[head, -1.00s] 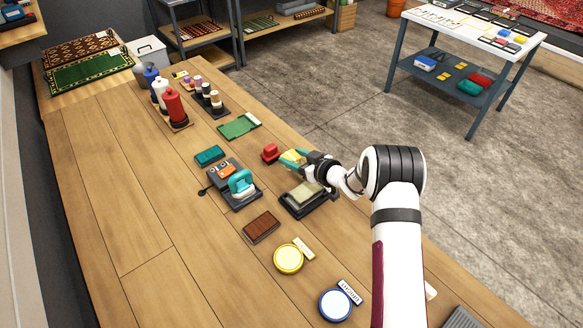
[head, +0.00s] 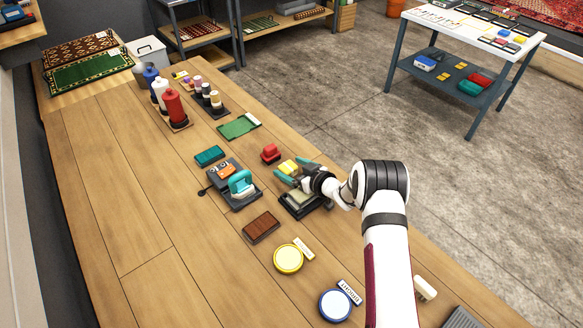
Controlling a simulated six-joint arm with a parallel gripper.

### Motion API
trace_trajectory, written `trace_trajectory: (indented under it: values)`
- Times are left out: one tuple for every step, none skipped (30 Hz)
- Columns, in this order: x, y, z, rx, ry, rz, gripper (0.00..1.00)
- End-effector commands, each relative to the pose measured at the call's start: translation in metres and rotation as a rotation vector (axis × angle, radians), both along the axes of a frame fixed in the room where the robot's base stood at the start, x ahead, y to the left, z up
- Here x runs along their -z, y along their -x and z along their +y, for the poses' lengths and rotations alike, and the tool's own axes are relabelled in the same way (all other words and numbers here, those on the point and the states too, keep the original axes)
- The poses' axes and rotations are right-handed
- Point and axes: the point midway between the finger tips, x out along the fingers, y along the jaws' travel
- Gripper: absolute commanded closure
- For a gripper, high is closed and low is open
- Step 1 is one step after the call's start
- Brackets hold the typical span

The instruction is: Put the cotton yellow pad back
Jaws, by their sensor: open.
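A small yellow pad (head: 288,167) shows between the teal fingers of my gripper (head: 292,171), on the right half of the wooden bench. My gripper is open around or just above the pad; I cannot tell whether a finger touches it. A dark tray (head: 291,209) with a pale greenish pad (head: 300,197) lies just below my gripper and is partly hidden by it. A red pad-like block (head: 270,152) stands to the left of the yellow one. A round yellow-rimmed dish (head: 288,259) with a white label lies nearer on the bench.
A teal-handled tool (head: 241,184) sits on a grey holder left of my gripper, with a teal block (head: 209,155) behind it. A brown block (head: 261,227) and a blue-rimmed dish (head: 335,305) lie nearer. Bottles (head: 174,108) stand farther back. The bench's left side is clear.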

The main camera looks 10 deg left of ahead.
Motion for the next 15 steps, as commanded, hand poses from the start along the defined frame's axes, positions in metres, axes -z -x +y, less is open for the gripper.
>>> trace_trajectory:
  values:
    - [0.0,0.0,0.0,0.0,0.0,0.0,0.09]
    - [0.0,0.0,0.0,0.0,0.0,0.0,0.09]
    - [-0.002,0.0,0.0,0.0,0.0,0.0,0.09]
    - [-0.004,0.0,0.0,0.0,0.0,0.0,0.09]
    - [-0.004,0.002,-0.003,0.001,0.0,0.001,0.09]
    - [-0.007,0.006,-0.007,0.002,0.001,0.001,0.09]
    - [-0.009,0.009,-0.011,0.002,0.001,-0.001,0.09]
    - [-0.011,0.013,-0.015,0.002,0.001,0.001,0.09]
    - [-0.015,0.02,-0.022,0.004,-0.001,0.001,0.09]
    - [-0.018,0.025,-0.027,0.004,0.0,0.001,0.09]
    - [-0.021,0.03,-0.032,0.003,0.001,0.001,0.09]
    - [-0.025,0.038,-0.04,0.004,0.0,0.001,0.09]
    - [-0.028,0.043,-0.045,0.004,0.0,0.002,0.09]
    - [-0.032,0.048,-0.05,0.005,-0.001,0.001,0.09]
    - [-0.035,0.055,-0.057,0.004,0.0,0.0,0.09]
